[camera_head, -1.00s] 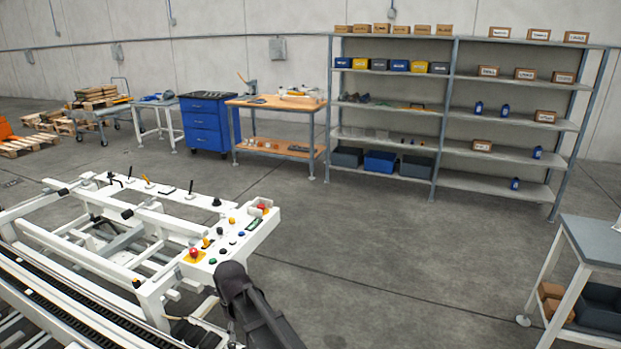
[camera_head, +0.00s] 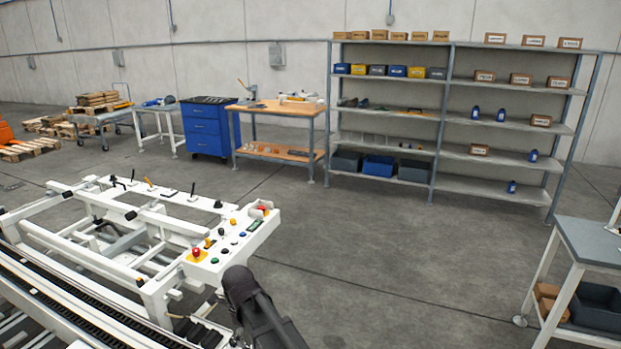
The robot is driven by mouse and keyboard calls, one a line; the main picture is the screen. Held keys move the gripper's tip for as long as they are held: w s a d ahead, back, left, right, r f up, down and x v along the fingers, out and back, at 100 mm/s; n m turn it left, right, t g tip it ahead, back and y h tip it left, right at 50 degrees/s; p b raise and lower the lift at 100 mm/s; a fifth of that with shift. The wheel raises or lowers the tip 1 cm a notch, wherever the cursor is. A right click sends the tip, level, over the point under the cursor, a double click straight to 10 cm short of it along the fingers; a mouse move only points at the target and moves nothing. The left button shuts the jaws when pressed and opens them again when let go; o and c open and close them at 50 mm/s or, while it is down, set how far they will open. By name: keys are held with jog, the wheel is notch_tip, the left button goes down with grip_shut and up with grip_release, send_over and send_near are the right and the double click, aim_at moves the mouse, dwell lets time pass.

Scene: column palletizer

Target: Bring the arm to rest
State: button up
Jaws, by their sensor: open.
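The dark arm link (camera_head: 258,312) at the bottom middle is mine. It rises from the lower edge and ends in a rounded joint beside the white machine's control panel. My gripper is out of the picture, so its fingers cannot be seen.
A white machine frame (camera_head: 150,232) with levers, coloured buttons and a conveyor fills the lower left, close to my arm. A grey-topped table (camera_head: 588,243) stands at the right. Shelving (camera_head: 437,130), a wooden workbench (camera_head: 275,107) and a blue drawer cabinet (camera_head: 208,130) stand behind. The floor between is clear.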

jog(key=s+d+r+n+p, duration=0.1)
jog(key=s+d+n, duration=0.2)
jog(key=d+n, duration=0.7)
jog(key=s+d+n, duration=0.3)
jog(key=d+n, duration=0.8)
jog(key=d, duration=1.3)
jog(key=shift+d+r+p, duration=0.2)
jog(key=shift+r+p, duration=0.2)
jog(key=shift+a, duration=0.1)
dwell(0.4)
jog(key=shift+c, duration=0.8)
